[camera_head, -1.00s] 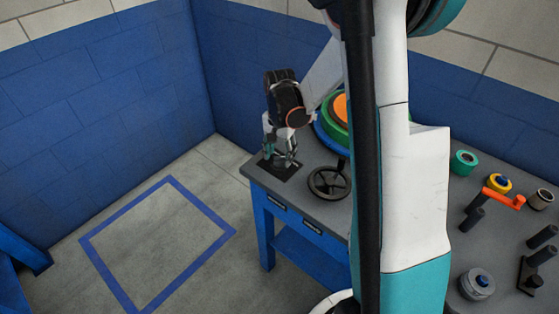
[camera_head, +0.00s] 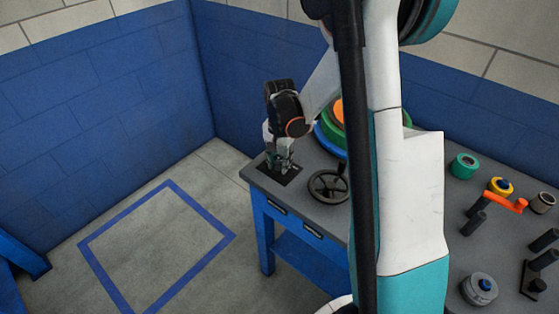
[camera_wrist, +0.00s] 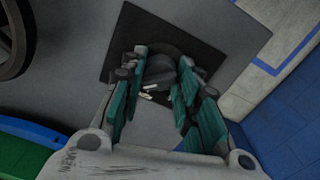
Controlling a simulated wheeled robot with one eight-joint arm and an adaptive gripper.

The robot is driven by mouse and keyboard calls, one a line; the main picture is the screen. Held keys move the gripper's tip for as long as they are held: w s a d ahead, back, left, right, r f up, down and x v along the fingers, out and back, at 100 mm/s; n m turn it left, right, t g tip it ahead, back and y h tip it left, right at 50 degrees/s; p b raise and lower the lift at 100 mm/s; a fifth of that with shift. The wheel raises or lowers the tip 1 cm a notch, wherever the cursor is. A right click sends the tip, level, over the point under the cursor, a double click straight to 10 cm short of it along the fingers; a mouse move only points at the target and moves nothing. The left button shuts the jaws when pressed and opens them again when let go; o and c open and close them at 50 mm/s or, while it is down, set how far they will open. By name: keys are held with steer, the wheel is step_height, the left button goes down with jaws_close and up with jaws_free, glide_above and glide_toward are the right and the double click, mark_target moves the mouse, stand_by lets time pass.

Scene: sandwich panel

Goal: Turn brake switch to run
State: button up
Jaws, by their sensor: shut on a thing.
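The brake switch (camera_wrist: 158,70) is a dark knob on a black square plate (camera_wrist: 225,38) at the table's left corner; the plate also shows in the head view (camera_head: 284,178). My gripper (camera_wrist: 163,82) points down over the plate with its teal fingers on either side of the knob, shut on it. In the head view my gripper (camera_head: 279,163) hides most of the knob. Small pale marks show on the knob in the wrist view, but I cannot read which position it points to.
A black handwheel (camera_head: 328,186) stands close to the right of the plate. Green and orange round parts (camera_head: 331,127) sit behind it. An orange-handled crank (camera_head: 505,200) and several knobs are at the right. The table's edge (camera_head: 258,187) lies just left of the plate.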

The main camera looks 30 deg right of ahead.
mark_target(279, 161)
steer(key=shift+n, duration=0.4)
steer(key=n, duration=0.4)
steer(key=shift+n, duration=2.5)
steer(key=o, duration=1.1)
steer(key=shift+r, duration=0.1)
step_height(279, 161, up, 12)
steer(key=shift+f, duration=0.1)
